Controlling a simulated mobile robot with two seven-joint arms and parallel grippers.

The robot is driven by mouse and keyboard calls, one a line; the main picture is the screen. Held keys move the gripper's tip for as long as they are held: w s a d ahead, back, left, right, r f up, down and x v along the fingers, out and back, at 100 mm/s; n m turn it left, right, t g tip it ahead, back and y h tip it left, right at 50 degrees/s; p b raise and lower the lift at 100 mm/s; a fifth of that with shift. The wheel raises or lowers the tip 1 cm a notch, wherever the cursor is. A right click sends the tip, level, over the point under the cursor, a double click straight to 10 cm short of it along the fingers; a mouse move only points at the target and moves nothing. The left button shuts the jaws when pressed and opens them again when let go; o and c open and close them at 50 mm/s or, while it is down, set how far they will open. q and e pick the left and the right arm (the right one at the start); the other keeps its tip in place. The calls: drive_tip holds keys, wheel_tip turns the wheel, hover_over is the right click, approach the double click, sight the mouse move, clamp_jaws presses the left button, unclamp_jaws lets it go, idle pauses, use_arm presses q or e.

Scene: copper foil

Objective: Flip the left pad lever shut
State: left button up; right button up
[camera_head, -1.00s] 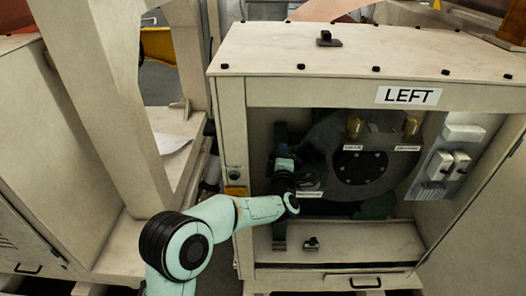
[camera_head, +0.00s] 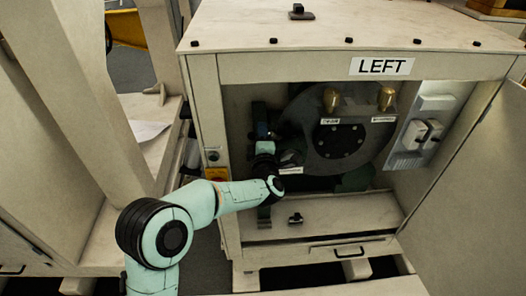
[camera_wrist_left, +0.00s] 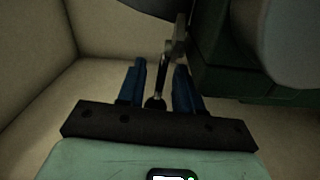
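The cabinet (camera_head: 232,68) marked LEFT stands open. Inside it is a large dark disc (camera_head: 300,110). My left gripper (camera_head: 263,131) reaches into the cabinet at the disc's left side, with blue fingers pointing away from me. In the left wrist view, my left gripper (camera_wrist_left: 160,85) is open. A thin metal lever (camera_wrist_left: 164,66) with a dark round knob stands between its two fingers, with gaps visible on both sides. The lever cannot be made out in the head view, and the pad is too dark to tell. My right gripper is not in view.
White switch boxes (camera_head: 424,133) are on the inner right wall. The open door (camera_head: 475,180) stands at the right. A small black fitting (camera_head: 296,218) is on the cabinet floor, near the gripper's forearm.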

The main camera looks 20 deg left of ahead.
use_arm(q)
drive_tip(key=b+v, duration=0.1)
drive_tip(key=v, duration=1)
drive_tip(key=shift+s, duration=0.25)
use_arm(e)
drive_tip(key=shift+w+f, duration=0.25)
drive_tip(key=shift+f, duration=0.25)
